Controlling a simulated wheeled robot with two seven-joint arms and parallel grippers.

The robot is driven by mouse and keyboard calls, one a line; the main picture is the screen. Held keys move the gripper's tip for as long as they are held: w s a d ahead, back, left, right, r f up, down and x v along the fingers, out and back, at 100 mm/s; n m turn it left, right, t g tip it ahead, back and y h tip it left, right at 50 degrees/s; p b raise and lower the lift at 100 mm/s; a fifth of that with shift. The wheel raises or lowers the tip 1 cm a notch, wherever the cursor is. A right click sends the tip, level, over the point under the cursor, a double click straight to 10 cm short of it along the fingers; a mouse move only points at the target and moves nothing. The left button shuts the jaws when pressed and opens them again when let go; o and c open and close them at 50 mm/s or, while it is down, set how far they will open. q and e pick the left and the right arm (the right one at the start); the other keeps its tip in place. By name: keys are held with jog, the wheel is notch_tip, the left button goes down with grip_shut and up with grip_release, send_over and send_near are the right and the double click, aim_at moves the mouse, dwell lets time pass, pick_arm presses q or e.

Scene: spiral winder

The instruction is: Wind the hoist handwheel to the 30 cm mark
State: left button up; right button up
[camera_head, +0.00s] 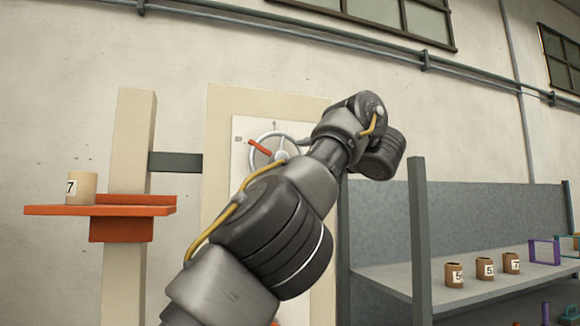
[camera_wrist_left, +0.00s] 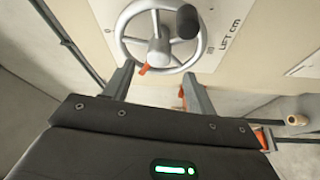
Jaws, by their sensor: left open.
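The hoist handwheel (camera_head: 281,155) is a pale spoked wheel on a white dial plate (camera_head: 240,165), partly covered by my left arm in the head view. An orange-red pointer (camera_head: 259,147) shows at its upper left. In the left wrist view the handwheel (camera_wrist_left: 158,46) fills the top, with a dark knob (camera_wrist_left: 187,22) at its upper right and the orange pointer tip (camera_wrist_left: 144,69) below the hub. "LIFT cm" is printed beside it; the mark numbers are too small to read surely. My left gripper (camera_wrist_left: 160,72) is open, its fingers apart below the wheel, holding nothing. My right gripper is not seen.
An orange platform (camera_head: 100,210) on a pale post (camera_head: 133,130) carries a tan cup marked 7 (camera_head: 82,188) at left. A grey shelf (camera_head: 400,278) at right holds several numbered brown cups and a purple frame (camera_head: 544,251).

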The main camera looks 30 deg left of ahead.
pick_arm(q)
jog(key=v, duration=0.4)
jog(key=shift+s+d+b, duration=0.15)
jog(key=shift+d+b, duration=0.15)
jog(key=shift+d, duration=0.1)
